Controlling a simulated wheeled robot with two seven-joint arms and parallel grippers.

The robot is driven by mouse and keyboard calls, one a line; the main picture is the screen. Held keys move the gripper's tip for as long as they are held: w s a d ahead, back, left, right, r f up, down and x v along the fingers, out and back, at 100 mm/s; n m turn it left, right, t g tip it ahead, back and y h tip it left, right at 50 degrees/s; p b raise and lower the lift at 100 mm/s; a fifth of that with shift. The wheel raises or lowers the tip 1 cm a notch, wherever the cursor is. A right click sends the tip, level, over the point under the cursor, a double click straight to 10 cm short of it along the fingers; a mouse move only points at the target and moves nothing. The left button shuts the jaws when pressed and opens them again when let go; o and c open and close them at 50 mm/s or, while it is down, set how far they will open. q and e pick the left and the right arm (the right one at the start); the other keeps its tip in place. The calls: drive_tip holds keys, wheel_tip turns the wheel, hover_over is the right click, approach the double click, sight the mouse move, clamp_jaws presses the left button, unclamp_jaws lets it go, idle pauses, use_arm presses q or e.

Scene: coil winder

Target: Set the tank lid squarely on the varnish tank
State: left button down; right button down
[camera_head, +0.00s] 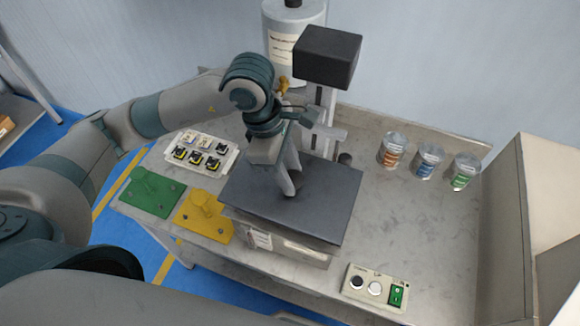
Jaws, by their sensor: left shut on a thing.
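The tank lid (325,205) is a dark grey flat plate in the middle of the head view. It lies over the varnish tank (290,248), a grey box with a white label whose front wall shows below the lid's near edge. The lid covers the tank's top, so I cannot tell whether it touches the rim all round or hovers slightly above it. My left gripper (289,190) points down at the lid's middle and is shut on its handle, which the fingers mostly hide. My right gripper is not in view.
A dark block on a post (328,57) stands close behind the lid, beside a grey cylinder (285,45). Green (152,192) and yellow (204,214) plates and a white parts tray (232,160) lie left. Cans (428,160) stand right; a button box (375,288) is at front right.

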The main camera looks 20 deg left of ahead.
use_arm(q)
wheel_tip(320, 180, down, 4)
drive_tip(key=shift+r+b, duration=0.25)
drive_tip(key=shift+b, duration=0.2)
drive_tip(key=shift+f+b, duration=0.45)
drive_tip(key=shift+b, duration=0.4)
drive_tip(key=shift+b, duration=0.45)
idle(0.5)
drive_tip(key=shift+b, duration=0.4)
idle(0.6)
drive_tip(key=shift+f+b, duration=0.9)
drive_tip(key=shift+b, duration=0.35)
drive_tip(key=c, duration=1)
unclamp_jaws()
drive_tip(key=shift+c, duration=0.2)
